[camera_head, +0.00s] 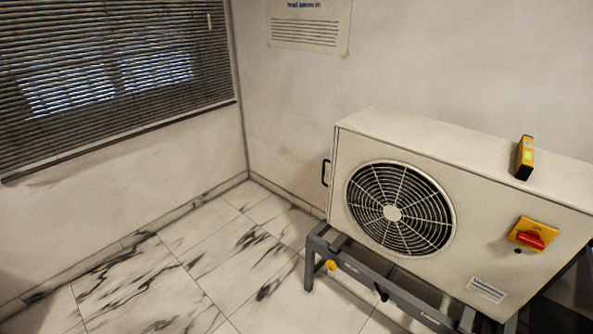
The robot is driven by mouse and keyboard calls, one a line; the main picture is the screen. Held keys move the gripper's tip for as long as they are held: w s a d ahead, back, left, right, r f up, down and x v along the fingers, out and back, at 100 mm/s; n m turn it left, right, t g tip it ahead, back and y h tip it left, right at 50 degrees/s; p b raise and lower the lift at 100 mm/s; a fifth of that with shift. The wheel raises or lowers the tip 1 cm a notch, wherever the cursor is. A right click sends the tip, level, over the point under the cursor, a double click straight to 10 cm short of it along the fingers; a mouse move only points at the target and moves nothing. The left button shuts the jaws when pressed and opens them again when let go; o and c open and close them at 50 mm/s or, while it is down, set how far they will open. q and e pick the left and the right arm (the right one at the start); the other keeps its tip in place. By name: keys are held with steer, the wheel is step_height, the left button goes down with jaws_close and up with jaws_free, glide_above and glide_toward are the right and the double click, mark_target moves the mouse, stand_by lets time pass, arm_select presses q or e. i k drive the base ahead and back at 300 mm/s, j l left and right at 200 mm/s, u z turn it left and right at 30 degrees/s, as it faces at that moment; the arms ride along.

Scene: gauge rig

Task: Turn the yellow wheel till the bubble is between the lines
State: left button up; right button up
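A small yellow wheel (331,265) sits on the grey metal stand (395,290), near its left front leg. A yellow and black spirit level (525,157) lies on top of the pale box-shaped fan unit (470,150), toward the right. A small greenish-yellow patch shows on the level, but the bubble and lines are too small to tell. Neither of my grippers is in view.
A red switch on a yellow plate (532,236) is on the unit's front, right of the round fan grille (400,208). The marble floor (140,285) at left is clear.

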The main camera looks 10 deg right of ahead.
mark_target(331, 264)
steer(key=i+j+z, duration=0.15)
steer(key=z, duration=0.25)
steer(key=i+j+z, duration=0.1)
steer(key=j+z, duration=0.3)
steer(key=i+j+z, duration=0.1)
steer(key=j, duration=0.35)
steer(key=i+j, duration=0.2)
steer(key=j, duration=0.25)
steer(key=i+j+z, duration=0.15)
steer(key=j, duration=0.3)
steer(key=i+j, duration=0.1)
steer(key=j, duration=0.35)
steer(key=i+j+z, duration=0.15)
steer(key=j, duration=0.3)
